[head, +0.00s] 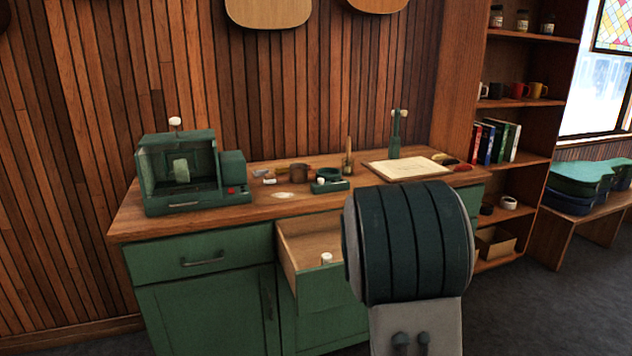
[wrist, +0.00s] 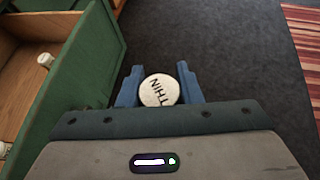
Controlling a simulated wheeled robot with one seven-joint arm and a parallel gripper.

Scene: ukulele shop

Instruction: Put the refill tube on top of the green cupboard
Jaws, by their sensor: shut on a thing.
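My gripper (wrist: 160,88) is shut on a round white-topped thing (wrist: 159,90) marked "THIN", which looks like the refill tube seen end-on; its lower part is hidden. The gripper is over the dark floor, just right of the open drawer's green front in the wrist view. In the head view my arm hides the gripper and what it holds. The green cupboard (head: 205,312) has a brown wooden top (head: 240,208) and an open drawer (head: 312,240). A small white-capped thing (head: 326,258) stands in the drawer, also seen in the wrist view (wrist: 45,60).
Bare wood lies along the front edge. Shelves (head: 515,100) rise at right.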

